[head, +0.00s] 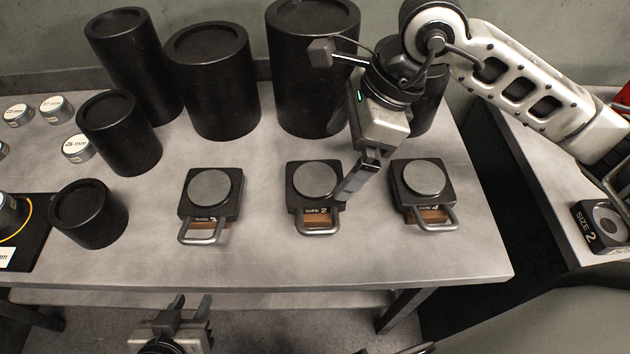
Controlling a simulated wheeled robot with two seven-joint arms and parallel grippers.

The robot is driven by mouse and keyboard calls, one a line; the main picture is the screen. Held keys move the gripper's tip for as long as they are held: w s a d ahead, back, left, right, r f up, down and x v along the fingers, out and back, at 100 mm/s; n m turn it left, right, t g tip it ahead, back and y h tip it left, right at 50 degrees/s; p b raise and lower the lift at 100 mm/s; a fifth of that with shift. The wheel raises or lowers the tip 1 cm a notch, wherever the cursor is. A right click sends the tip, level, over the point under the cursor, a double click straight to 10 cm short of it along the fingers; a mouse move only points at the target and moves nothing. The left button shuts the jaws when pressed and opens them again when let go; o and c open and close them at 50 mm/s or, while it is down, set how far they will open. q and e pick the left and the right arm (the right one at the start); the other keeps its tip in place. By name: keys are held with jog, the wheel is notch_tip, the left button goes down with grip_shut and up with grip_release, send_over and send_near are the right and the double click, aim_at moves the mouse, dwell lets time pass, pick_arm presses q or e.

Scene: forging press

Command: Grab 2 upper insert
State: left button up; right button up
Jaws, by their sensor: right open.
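The upper insert marked 2 (315,183) is a dark square block with a round grey disc on top and a metal loop handle at its front. It lies in the middle of a row of three on the grey table. My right gripper (352,190) points down at the right edge of this insert, in front of part of it. It is open, its fingers overlap in this view, and contact cannot be told. My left gripper (190,306) is open and empty, low in front of the table's front edge.
Similar inserts lie to the left (213,190) and right (423,182). Several black cylinders (212,80) stand behind. Small labelled metal discs (57,108) lie at the far left. Another block marked SIZE 2 (602,222) lies on the right-hand table. The table front is clear.

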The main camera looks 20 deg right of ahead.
aim_at(319, 178)
jog(key=shift+a+p+x, duration=0.2)
jog(key=shift+p+x, duration=0.15)
jog(key=shift+x, duration=1.15)
jog(key=shift+a+p+x, duration=0.15)
jog(key=shift+p+x, duration=0.15)
jog(key=shift+x, duration=1.25)
jog(key=shift+s+r, duration=0.15)
jog(key=c, duration=1.6)
jog(key=shift+r, duration=0.15)
jog(key=c, duration=0.4)
jog(key=shift+o, duration=0.2)
jog(key=shift+r, duration=0.1)
